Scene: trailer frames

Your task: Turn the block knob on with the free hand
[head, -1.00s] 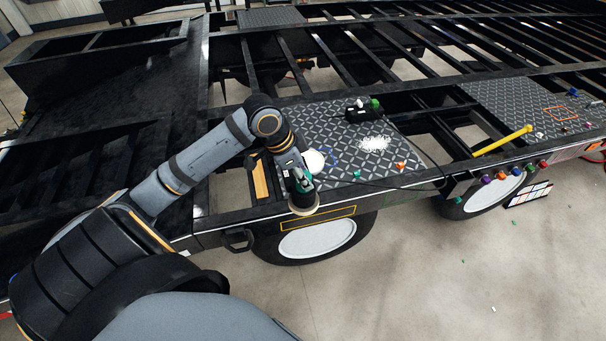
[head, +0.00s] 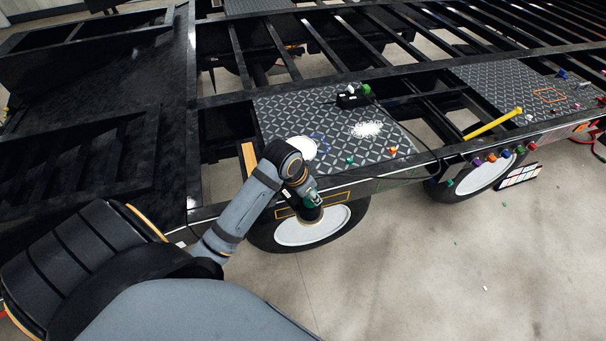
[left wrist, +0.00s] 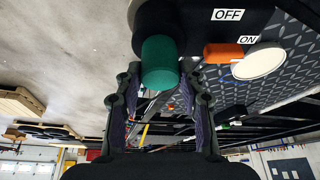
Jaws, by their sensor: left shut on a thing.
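The black power block (head: 353,97) sits on the far part of the near tread plate, with a green round part and a white part on top; its knob setting is too small to read. My left gripper (left wrist: 161,95) is shut on the green handle (left wrist: 160,62) of a black-bodied tool (left wrist: 185,18). That body bears OFF and ON labels and an orange knob (left wrist: 222,53). In the head view the tool (head: 310,199) hangs in front of the trailer's side rail, above the nearer wheel, well apart from the block. My right gripper is not in view.
The tread plate (head: 283,113) also carries a white disc (head: 302,147), a white granular pile (head: 366,129) and small coloured pieces. A black cable (head: 425,148) runs from near the block to the rail. A yellow bar (head: 492,125) and coloured knobs (head: 491,158) lie to the right. The floor in front is mostly clear.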

